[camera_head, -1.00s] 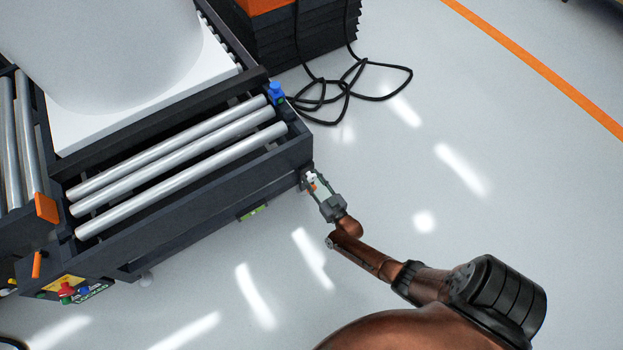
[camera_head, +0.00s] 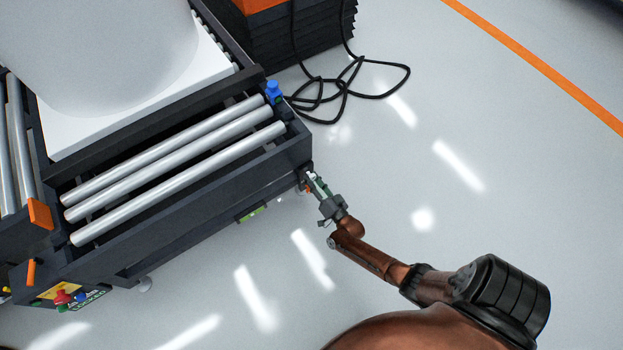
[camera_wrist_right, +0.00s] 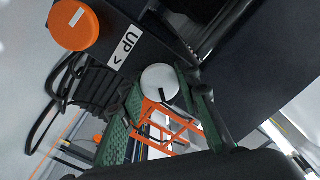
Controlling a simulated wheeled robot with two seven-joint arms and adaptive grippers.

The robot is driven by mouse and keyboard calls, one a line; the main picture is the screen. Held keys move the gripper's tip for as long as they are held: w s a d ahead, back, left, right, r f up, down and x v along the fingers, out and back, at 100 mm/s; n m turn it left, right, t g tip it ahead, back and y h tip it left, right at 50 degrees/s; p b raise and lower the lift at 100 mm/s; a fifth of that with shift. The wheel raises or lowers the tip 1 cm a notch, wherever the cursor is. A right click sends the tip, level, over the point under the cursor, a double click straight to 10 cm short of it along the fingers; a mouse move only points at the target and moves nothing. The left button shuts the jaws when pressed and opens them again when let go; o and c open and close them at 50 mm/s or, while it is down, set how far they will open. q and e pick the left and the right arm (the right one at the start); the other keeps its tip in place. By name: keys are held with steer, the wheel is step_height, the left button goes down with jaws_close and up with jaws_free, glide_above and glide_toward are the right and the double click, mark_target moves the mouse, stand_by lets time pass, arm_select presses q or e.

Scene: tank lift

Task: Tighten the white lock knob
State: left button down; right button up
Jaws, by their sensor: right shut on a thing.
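The white lock knob (camera_wrist_right: 160,82) shows in the right wrist view as a round white face with a dark mark at its lower edge. It sits between the green-padded fingers of my right gripper (camera_wrist_right: 165,98), which is shut on it. In the head view, the right gripper (camera_head: 318,186) is at the near right corner of the dark roller frame (camera_head: 215,205). Only a small white bit of the knob shows there; the fingers hide the rest. My left gripper is not in view.
Beside the knob are a white "UP" label (camera_wrist_right: 126,48) and a round orange part (camera_wrist_right: 75,25). A blue part (camera_head: 273,91) sits on the frame's corner. A large white tank (camera_head: 105,50) stands behind the rollers. Black cable (camera_head: 380,97) lies on the floor. The right floor is clear.

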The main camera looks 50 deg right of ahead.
steer(key=shift+s, duration=0.1)
stand_by(0.4)
steer(key=o, duration=1.2)
steer(key=v, duration=1.2)
steer(key=shift+d+f, duration=0.1)
